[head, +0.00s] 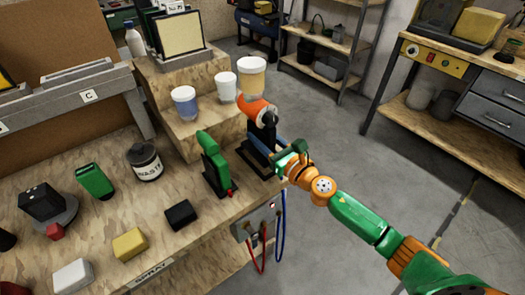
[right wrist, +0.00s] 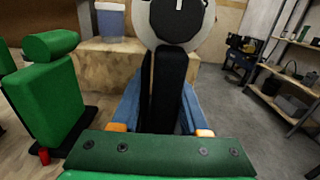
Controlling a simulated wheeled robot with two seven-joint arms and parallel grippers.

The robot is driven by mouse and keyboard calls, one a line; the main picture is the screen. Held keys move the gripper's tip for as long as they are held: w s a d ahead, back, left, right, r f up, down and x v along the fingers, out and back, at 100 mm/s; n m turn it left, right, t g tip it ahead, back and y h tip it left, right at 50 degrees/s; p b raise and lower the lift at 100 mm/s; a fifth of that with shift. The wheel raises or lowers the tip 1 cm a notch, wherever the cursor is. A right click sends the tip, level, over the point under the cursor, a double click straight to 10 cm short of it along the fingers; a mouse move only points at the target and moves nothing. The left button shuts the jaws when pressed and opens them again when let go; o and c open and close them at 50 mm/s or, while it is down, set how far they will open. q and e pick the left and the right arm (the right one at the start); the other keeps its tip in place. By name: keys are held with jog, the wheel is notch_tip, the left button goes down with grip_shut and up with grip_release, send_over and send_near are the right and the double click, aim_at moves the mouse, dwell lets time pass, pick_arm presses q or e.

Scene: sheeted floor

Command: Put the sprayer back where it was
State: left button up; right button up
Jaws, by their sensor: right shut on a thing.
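The sprayer (head: 254,108), an orange and black tool with a pale round end, is at the right edge of the wooden bench, beside the stepped wooden block. My right gripper (head: 265,148) is shut on its black handle. In the right wrist view the black handle (right wrist: 168,85) stands upright between my blue fingers (right wrist: 160,115), with the pale disc above. I cannot tell whether the handle's bottom touches the bench. A green tool (head: 213,160) stands on a black base just left of the sprayer. My left gripper is not in view.
Cups, including a blue-filled one (head: 185,103), stand on the wooden block (head: 190,135) behind. A waste can (head: 145,162), a black block (head: 180,214) and a yellow block (head: 130,244) are on the bench. A SPRAY label (head: 152,272) marks its front edge. A panel with cables (head: 262,222) hangs at the right side.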

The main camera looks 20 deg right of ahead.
notch_tip(320, 180, down, 2)
jog(key=shift+f+b, duration=0.25)
jog(key=shift+b, duration=0.45)
jog(key=shift+d+f, duration=0.1)
jog(key=shift+f, duration=0.1)
jog(key=shift+r, duration=0.2)
jog(key=o, duration=0.8)
jog(key=shift+s, duration=0.1)
jog(key=b+v, duration=0.2)
jog(key=v, duration=1)
jog(key=shift+b, duration=0.35)
